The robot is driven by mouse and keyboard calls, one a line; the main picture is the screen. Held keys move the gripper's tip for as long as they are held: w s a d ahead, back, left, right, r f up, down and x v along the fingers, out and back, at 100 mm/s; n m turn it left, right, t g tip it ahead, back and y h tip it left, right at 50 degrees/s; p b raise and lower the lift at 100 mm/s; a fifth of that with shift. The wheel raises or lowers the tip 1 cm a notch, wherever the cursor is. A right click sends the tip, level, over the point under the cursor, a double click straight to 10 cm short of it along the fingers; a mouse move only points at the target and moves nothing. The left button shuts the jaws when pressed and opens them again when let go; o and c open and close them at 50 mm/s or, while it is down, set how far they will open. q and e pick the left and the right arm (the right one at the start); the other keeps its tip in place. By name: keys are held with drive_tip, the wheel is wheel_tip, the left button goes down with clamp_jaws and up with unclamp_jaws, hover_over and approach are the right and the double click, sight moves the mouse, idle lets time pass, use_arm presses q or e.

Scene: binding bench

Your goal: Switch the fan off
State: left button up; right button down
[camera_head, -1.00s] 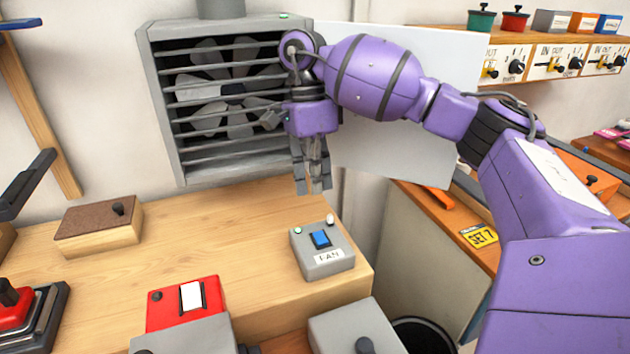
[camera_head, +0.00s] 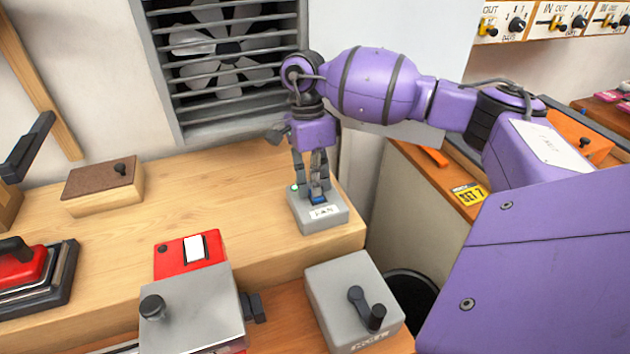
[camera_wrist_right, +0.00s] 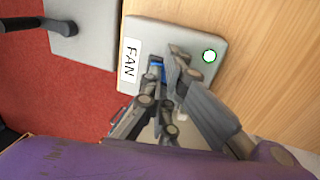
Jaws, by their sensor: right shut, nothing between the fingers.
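The fan control (camera_head: 318,222) is a grey box labelled FAN on the right end of the wooden bench. Its blue rocker switch (camera_head: 318,200) is partly hidden by my right gripper (camera_head: 318,192). The right gripper is shut and empty, pointing down with its fingertips at the switch; whether they touch it I cannot tell. In the right wrist view the fingers are beside a sliver of the blue switch (camera_wrist_right: 156,67). A small lamp (camera_wrist_right: 209,56) on the box shows pale with a green edge. The slatted fan (camera_head: 228,60) is on the wall behind. My left gripper is not in view.
A red box with a white switch (camera_head: 194,248) stands at the front of the bench. A grey box with a black crank (camera_head: 350,290) stands nearer, below the fan control. A brown-topped wooden block (camera_head: 103,184) is at left. The bench middle is clear.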

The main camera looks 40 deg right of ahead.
drive_tip(key=shift+s+f+t, duration=0.1)
drive_tip(key=shift+f+t, duration=0.2)
drive_tip(key=shift+t, duration=0.1)
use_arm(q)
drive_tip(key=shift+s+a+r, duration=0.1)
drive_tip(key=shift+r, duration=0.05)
use_arm(e)
drive_tip(key=shift+s+r, duration=0.1)
drive_tip(key=shift+w+f, duration=0.2)
drive_tip(key=shift+w, duration=0.15)
drive_tip(key=shift+w+d+b, duration=0.15)
drive_tip(key=shift+w+b, duration=0.25)
drive_tip(key=shift+w, duration=0.1)
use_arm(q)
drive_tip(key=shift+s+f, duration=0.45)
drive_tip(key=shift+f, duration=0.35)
use_arm(e)
drive_tip(key=shift+r, duration=0.1)
wheel_tip(320, 180, up, 12)
drive_tip(key=w, duration=0.2)
drive_tip(key=shift+d, duration=0.25)
